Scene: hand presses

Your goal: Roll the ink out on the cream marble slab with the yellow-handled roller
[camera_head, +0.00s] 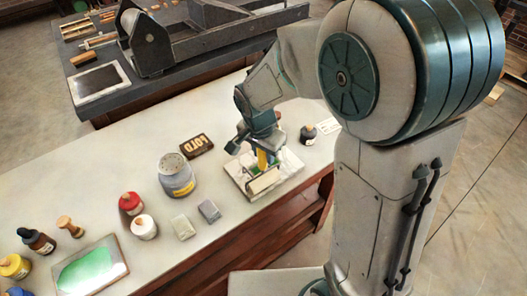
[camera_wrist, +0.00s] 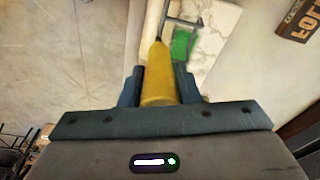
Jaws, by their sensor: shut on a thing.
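The cream marble slab (camera_head: 291,161) lies on the pale counter under my gripper. It also shows in the wrist view (camera_wrist: 222,28), with a green ink patch (camera_wrist: 182,46) on it. My gripper (camera_head: 260,148) is shut on the yellow handle (camera_wrist: 158,75) of the roller, as the wrist view shows. The handle also shows below the gripper in the head view (camera_head: 262,160). The roller's pale drum (camera_head: 264,180) is low over the slab; I cannot tell whether it touches. In the wrist view its metal frame (camera_wrist: 185,21) shows beside the ink, and the drum is mostly out of frame.
A wooden type block (camera_head: 197,145), grey tin (camera_head: 176,176) and two small blocks (camera_head: 196,218) stand left of the slab. A small dark jar (camera_head: 308,134) stands right. A green-inked plate (camera_head: 90,270) and several bottles are farther left. A press (camera_head: 150,40) stands behind.

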